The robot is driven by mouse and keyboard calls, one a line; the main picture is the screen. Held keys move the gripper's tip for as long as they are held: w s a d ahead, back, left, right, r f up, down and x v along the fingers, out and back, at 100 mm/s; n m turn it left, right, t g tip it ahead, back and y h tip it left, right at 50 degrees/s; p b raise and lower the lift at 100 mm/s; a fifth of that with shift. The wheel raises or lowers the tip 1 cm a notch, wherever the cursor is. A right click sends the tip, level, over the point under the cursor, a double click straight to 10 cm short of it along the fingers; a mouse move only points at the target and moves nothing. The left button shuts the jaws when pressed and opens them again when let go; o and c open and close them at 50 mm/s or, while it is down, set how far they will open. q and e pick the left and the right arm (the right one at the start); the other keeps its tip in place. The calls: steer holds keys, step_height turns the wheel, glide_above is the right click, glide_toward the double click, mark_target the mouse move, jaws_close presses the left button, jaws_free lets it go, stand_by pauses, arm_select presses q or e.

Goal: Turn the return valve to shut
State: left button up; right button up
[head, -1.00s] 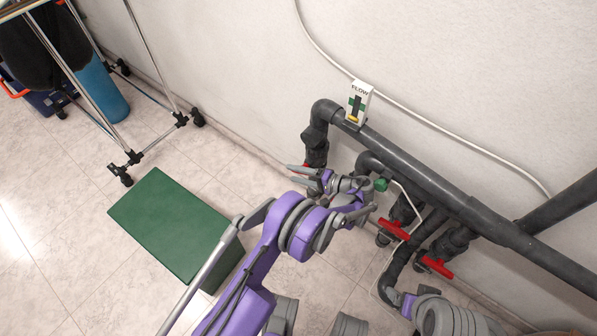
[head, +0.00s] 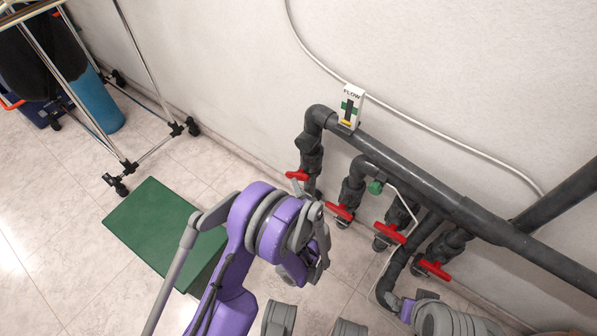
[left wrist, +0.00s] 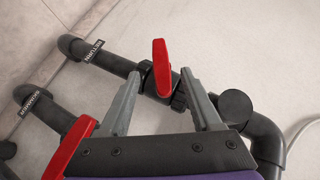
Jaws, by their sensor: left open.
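The return valve has a red handle (left wrist: 160,66) on a dark grey pipe with a "RETURN" label (left wrist: 95,50). In the left wrist view the handle lies roughly crosswise to its pipe. My left gripper (left wrist: 159,78) is open, with one finger on each side of the handle; I see gaps on both sides and cannot tell the depth. In the head view the leftmost red handle (head: 297,175) appears to be this one, on the far-left vertical pipe, with a grey fingertip just below it. My wrist hides most of the gripper there. My right gripper is not in view.
Another red handle (left wrist: 70,150) is close at lower left in the wrist view. More red valves (head: 390,233) stand to the right under the thick pipe (head: 420,180). A green box (head: 160,232) is on the floor at left, and a wheeled rack (head: 150,150) stands behind it.

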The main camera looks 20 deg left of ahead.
mark_target(297, 178)
arm_select(q)
steer(key=w+a+f, duration=0.1)
steer(key=w, duration=0.1)
steer(key=w+a+f+h+b, duration=0.1)
steer(key=w, duration=0.2)
steer(key=w+a+f+m+t+h+b, duration=0.1)
steer(key=w, duration=0.2)
steer(key=shift+a+f, duration=0.1)
steer(key=shift+a, duration=0.1)
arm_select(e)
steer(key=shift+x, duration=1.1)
arm_select(q)
jaws_close()
